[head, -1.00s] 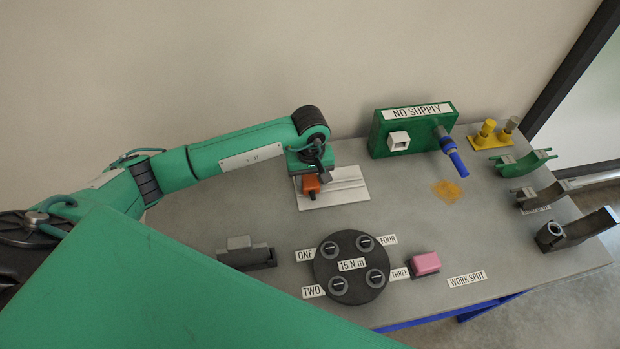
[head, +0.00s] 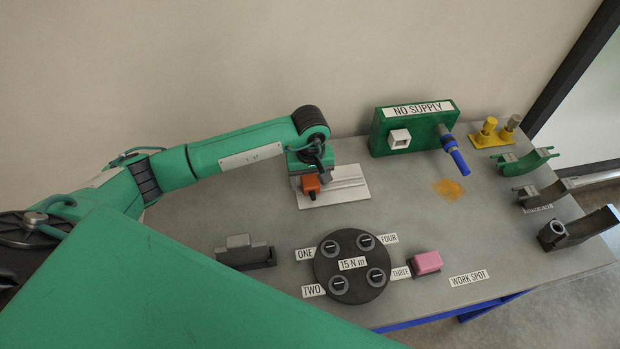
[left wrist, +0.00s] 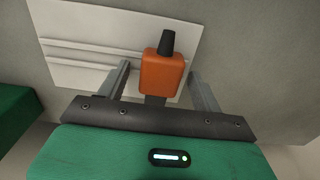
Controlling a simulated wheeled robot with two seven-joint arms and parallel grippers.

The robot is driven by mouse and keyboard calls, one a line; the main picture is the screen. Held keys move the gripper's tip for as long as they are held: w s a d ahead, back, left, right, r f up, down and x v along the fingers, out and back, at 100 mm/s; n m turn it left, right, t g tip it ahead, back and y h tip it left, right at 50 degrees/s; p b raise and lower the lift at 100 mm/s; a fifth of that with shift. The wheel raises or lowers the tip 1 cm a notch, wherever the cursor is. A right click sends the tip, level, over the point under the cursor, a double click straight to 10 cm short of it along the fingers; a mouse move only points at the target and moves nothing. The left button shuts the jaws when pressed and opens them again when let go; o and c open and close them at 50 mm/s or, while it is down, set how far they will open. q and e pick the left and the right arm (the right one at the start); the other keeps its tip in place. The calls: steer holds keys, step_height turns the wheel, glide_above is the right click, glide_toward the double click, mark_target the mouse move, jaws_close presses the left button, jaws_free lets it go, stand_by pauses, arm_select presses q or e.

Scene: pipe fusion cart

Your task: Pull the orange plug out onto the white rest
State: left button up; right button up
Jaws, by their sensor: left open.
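The orange plug (head: 311,183) lies on the white rest (head: 347,187), a flat plate with raised ribs, near the back of the table. In the left wrist view the plug (left wrist: 163,73) has a dark stub at its far end. My left gripper (head: 308,176) is over the near end of the plug. Its two fingers stand apart on either side of the plug, with a gap visible at each side in the left wrist view (left wrist: 160,85). The white socket (head: 399,139) on the green box is empty. My right gripper is not in view.
The green NO SUPPLY box (head: 411,130) with a blue-handled valve (head: 453,153) stands right of the rest. A black disc (head: 352,266), a pink block (head: 426,262) and a grey holder (head: 246,253) sit nearer. Curved clamps (head: 524,161) line the right edge.

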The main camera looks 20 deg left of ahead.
arm_select(q)
step_height(320, 180, up, 14)
steer(key=b, duration=0.3)
steer(key=shift+b, duration=0.4)
